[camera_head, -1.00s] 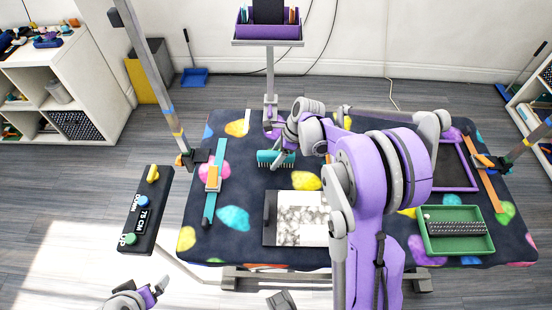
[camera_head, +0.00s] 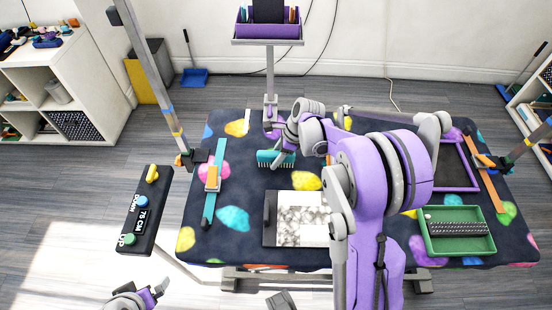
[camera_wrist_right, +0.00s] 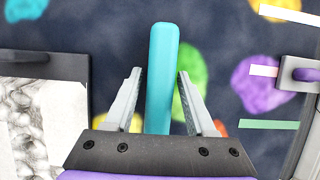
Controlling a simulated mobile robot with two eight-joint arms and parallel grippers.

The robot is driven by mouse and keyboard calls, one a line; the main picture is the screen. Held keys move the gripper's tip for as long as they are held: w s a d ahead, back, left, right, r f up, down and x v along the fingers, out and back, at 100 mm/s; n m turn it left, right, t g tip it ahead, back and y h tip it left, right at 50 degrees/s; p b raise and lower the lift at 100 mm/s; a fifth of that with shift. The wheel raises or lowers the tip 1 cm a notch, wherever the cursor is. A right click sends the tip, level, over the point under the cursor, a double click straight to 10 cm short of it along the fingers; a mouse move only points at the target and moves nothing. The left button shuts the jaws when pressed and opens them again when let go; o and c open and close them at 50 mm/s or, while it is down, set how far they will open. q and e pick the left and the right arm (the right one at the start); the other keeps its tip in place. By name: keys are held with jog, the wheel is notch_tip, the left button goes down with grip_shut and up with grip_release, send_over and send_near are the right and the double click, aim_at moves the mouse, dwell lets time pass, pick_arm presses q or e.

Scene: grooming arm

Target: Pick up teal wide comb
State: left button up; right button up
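The teal wide comb (camera_head: 268,156) lies on the dark, colour-spotted table mat, left of my right arm in the head view. My right gripper (camera_head: 283,158) is over its right part. In the right wrist view the comb (camera_wrist_right: 161,75) runs lengthwise between the two fingers of the gripper (camera_wrist_right: 158,75). The fingers are spread, with a visible gap on each side of the comb. Whether the fingertips reach down to the mat is hard to tell. My left gripper (camera_head: 150,295) is at the lower left, away from the table, with its fingers apart and empty.
A marbled white board (camera_head: 300,218) lies just in front of the comb. A teal strap with an orange piece (camera_head: 213,178) lies to the left. A green tray (camera_head: 457,248) and a purple-framed panel (camera_head: 455,168) are on the right. A grey post (camera_head: 270,75) stands behind.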

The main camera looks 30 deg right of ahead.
aim_at(276, 153)
grip_shut()
jog(key=shift+r+p, duration=0.45)
notch_tip(276, 153, up, 10)
jog(key=shift+f, duration=0.2)
jog(key=shift+c, duration=1.8)
grip_release()
grip_shut()
